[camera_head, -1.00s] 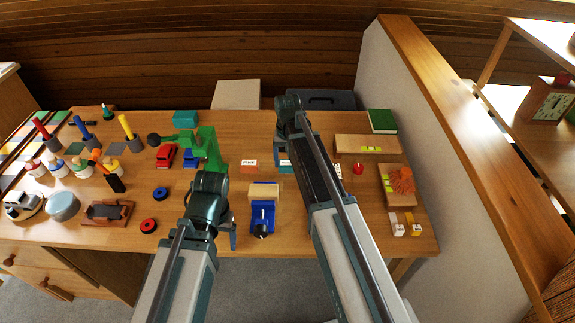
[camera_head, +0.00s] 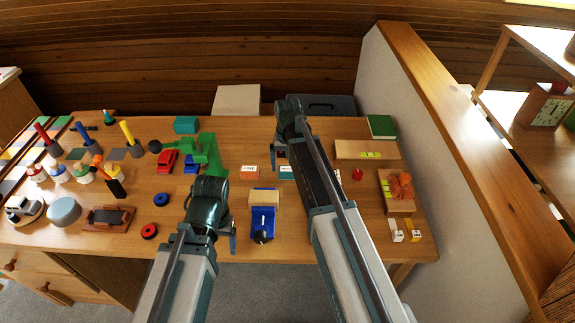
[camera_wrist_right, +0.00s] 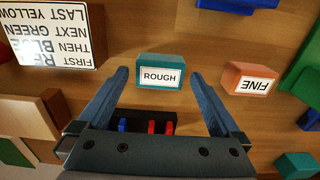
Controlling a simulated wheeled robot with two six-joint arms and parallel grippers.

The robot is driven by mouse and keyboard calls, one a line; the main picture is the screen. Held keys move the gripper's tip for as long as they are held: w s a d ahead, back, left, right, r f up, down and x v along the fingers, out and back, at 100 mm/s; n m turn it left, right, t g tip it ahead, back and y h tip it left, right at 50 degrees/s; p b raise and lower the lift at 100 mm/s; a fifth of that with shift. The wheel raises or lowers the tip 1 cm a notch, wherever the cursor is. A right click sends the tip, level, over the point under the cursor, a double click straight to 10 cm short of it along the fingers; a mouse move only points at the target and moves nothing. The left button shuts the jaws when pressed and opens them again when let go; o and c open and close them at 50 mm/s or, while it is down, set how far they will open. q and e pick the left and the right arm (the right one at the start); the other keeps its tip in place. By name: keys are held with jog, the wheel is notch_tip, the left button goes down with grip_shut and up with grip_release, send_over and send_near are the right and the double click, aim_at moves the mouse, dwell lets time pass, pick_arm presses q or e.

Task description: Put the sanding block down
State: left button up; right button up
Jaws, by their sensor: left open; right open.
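A teal sanding block labelled ROUGH (camera_wrist_right: 160,72) rests on the wooden bench top, and it also shows, partly hidden by my right arm, in the head view (camera_head: 287,173). My right gripper (camera_wrist_right: 160,76) is open, with one finger on each side of the block in the wrist view and gaps to both sides. An orange block labelled FINE (camera_wrist_right: 250,83) sits beside it, left of the teal one in the head view (camera_head: 249,173). My left gripper (camera_head: 232,232) appears open and empty beside the blue vise (camera_head: 263,226); its fingers are partly hidden.
A timber piece (camera_head: 264,198) is at the blue vise. A green stand (camera_head: 210,155), a red toy car (camera_head: 167,161) and paint jars stand to the left. A sign with colour words (camera_wrist_right: 45,35) is near my right gripper. A partition (camera_head: 400,85) bounds the bench's right side.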

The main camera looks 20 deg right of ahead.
aim_at(288, 169)
pick_arm(q)
notch_tip(288, 169, up, 11)
jog(key=p, duration=1)
jog(key=shift+r+p, duration=0.2)
jog(key=shift+p, duration=0.15)
pick_arm(e)
notch_tip(288, 169, up, 11)
jog(key=shift+r, duration=0.15)
pick_arm(q)
jog(key=shift+f, duration=0.15)
notch_tip(288, 169, down, 12)
jog(key=b, duration=1.2)
pick_arm(e)
notch_tip(288, 169, down, 12)
jog(key=shift+f, duration=0.15)
pick_arm(q)
jog(key=shift+r, duration=0.2)
pick_arm(e)
jog(key=shift+r, duration=0.2)
